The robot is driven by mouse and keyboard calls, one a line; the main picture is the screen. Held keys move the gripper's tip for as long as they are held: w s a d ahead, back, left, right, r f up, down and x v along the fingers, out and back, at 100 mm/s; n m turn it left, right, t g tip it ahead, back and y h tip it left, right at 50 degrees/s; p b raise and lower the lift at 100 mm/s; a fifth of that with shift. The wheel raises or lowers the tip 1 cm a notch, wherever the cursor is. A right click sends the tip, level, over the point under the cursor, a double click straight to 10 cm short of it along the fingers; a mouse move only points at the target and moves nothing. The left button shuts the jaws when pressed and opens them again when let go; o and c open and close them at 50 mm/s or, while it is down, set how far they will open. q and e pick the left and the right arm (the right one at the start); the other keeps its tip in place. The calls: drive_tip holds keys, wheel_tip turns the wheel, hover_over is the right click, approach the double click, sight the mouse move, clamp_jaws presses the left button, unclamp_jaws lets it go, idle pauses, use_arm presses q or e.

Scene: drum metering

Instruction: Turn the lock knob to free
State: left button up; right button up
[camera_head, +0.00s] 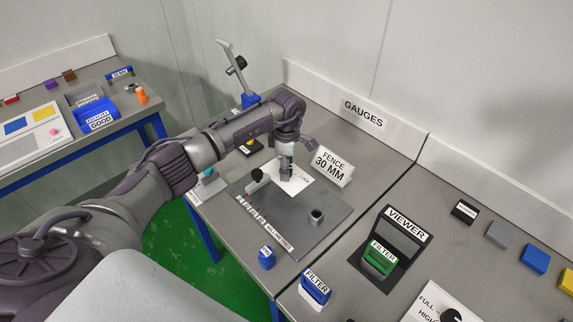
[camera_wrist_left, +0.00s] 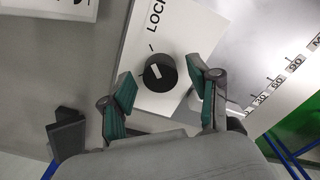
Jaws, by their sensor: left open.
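The black round lock knob (camera_wrist_left: 160,74) with a white mark sits on a white plate (camera_wrist_left: 182,22) in the left wrist view. The word LOCK and a short tick are printed on the plate above it; the mark lies on the knob's side toward that tick. My left gripper (camera_wrist_left: 158,77) is open, its green-padded fingers on either side of the knob, with no clear contact. In the head view my left gripper (camera_head: 286,176) points down over the white plate (camera_head: 299,186) and hides the knob. No FREE label is readable. My right gripper is out of view.
A blue block (camera_head: 266,258) and a viewer (camera_head: 402,240) are nearer the front.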

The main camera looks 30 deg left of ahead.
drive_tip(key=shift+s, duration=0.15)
use_arm(q)
drive_tip(key=shift+c, duration=1)
drive_tip(key=c, duration=0.9)
drive_tip(key=shift+c, duration=0.2)
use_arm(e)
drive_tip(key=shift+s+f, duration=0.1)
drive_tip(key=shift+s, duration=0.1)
